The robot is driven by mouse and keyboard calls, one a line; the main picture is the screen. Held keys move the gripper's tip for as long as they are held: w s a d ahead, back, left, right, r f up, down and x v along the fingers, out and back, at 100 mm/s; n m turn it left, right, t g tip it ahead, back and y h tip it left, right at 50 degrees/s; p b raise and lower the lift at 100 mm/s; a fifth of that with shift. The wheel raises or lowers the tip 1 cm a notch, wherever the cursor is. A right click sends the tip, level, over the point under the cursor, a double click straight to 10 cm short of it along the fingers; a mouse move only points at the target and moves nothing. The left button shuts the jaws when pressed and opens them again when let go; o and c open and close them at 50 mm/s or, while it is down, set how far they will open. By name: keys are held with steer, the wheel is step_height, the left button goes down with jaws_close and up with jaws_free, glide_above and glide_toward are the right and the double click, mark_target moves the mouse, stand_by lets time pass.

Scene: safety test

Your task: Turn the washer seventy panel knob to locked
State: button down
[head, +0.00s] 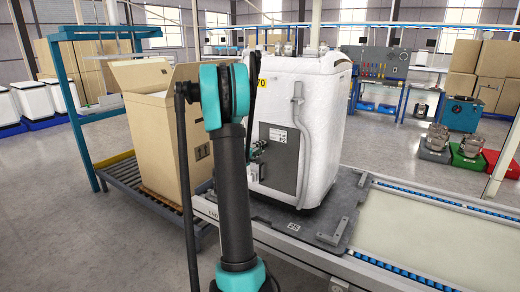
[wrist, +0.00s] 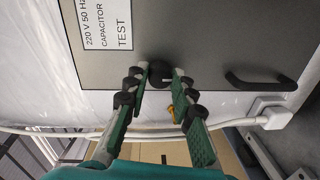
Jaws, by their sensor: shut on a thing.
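The washer (head: 322,120) is a white cabinet, standing upright on a dark plate, with a yellow tag (head: 262,83) reading 70 at its top left. Its grey panel (head: 283,182) faces my arm and fills much of the wrist view (wrist: 215,40). A small dark round knob (wrist: 160,74) is at the panel's lower part in the wrist view. My gripper (wrist: 159,71) is shut on the knob, one fingertip on each side. In the head view my gripper (head: 257,150) is at the panel's left side, partly behind my arm, and the knob cannot be made out.
A black handle (wrist: 260,84) sticks out of the panel beside the knob. A pale hose (head: 299,145) runs down the washer. An open cardboard box (head: 155,130) stands left of my arm. A conveyor (head: 450,235) runs to the right.

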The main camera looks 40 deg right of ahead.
stand_by(0.3)
steer(key=c, duration=1.3)
jaws_free()
steer(key=v, duration=1.2)
steer(key=shift+s, duration=0.1)
steer(key=shift+f, duration=0.1)
steer(key=s+a+f+m+y, duration=0.1)
steer(key=s+a+f+y, duration=0.4)
steer(key=a, duration=0.5)
steer(key=s+a+f+g+y, duration=0.1)
steer(key=s+a+f+y, duration=0.4)
steer(key=s+a, duration=0.5)
steer(key=s+a+f+m+g+y, duration=0.1)
steer(key=s+a+f+y, duration=0.4)
steer(key=s+a, duration=0.3)
steer(key=shift+s+a+f+m+y, duration=0.1)
steer(key=shift+a+f+y, duration=0.05)
steer(key=shift+a, duration=0.5)
steer(key=shift+s+a+f+m+y, duration=0.1)
steer(key=shift+a+y, duration=0.1)
steer(key=shift+a, duration=0.5)
steer(key=shift+s+a+f+m+y, duration=0.1)
steer(key=shift+a+f+y, duration=0.05)
steer(key=shift+a, duration=0.5)
